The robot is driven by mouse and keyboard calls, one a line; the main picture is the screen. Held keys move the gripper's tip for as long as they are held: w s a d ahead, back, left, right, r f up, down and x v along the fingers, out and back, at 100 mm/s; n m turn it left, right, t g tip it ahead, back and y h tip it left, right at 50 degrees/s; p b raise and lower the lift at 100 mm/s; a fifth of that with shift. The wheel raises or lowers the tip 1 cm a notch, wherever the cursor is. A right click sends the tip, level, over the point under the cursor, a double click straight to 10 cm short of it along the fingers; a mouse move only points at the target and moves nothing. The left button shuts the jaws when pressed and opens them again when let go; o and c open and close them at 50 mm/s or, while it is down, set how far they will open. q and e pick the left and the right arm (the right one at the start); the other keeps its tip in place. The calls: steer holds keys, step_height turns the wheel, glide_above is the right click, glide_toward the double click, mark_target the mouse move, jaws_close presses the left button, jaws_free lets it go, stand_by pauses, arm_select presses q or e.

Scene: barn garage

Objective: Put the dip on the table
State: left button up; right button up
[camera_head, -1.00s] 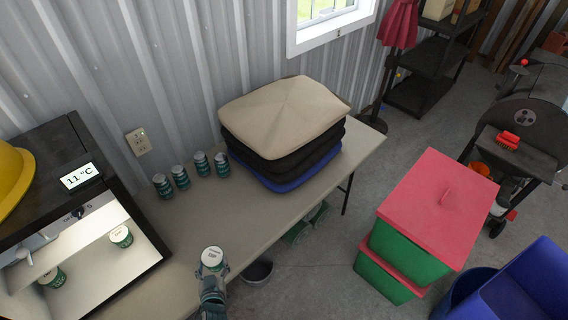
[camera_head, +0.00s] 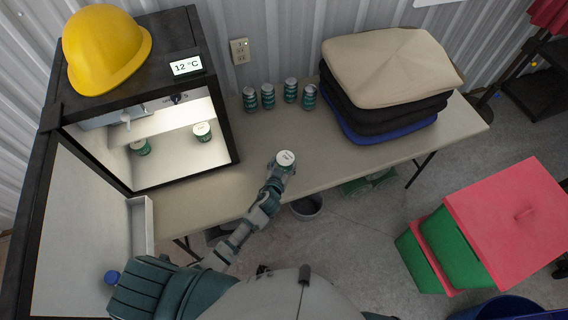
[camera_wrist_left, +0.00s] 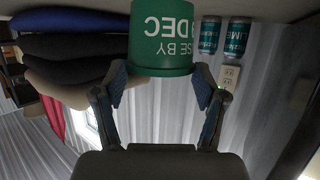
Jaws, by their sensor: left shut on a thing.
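The dip is a green tub with a white lid (camera_head: 285,158). My left gripper (camera_head: 279,170) is shut on it near the front edge of the table. In the left wrist view the green tub (camera_wrist_left: 162,38) sits between the two fingers (camera_wrist_left: 160,85), with its printed text upside down. The table (camera_head: 352,168) is long and beige. I cannot tell whether the tub touches the tabletop or is just above it. My right gripper is not in view.
An open fridge (camera_head: 222,110) holds two similar tubs; a yellow hard hat (camera_head: 100,48) sits on top. Several green cans (camera_head: 268,96) line the wall. Stacked cushions (camera_head: 390,65) fill the right of the table. Red-lidded green bins (camera_head: 510,215) stand on the floor. The table's middle is clear.

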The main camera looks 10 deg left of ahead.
mark_target(283, 168)
arm_select(q)
steer(key=shift+r+x, duration=0.2)
steer(key=shift+x, duration=0.7)
step_height(283, 168, down, 4)
steer(key=shift+r+b, duration=0.2)
steer(key=shift+b, duration=0.2)
steer(key=o, duration=1.6)
steer(key=shift+a, duration=0.15)
steer(key=v, duration=1.2)
steer(key=shift+p, duration=0.4)
steer(key=shift+r, duration=0.1)
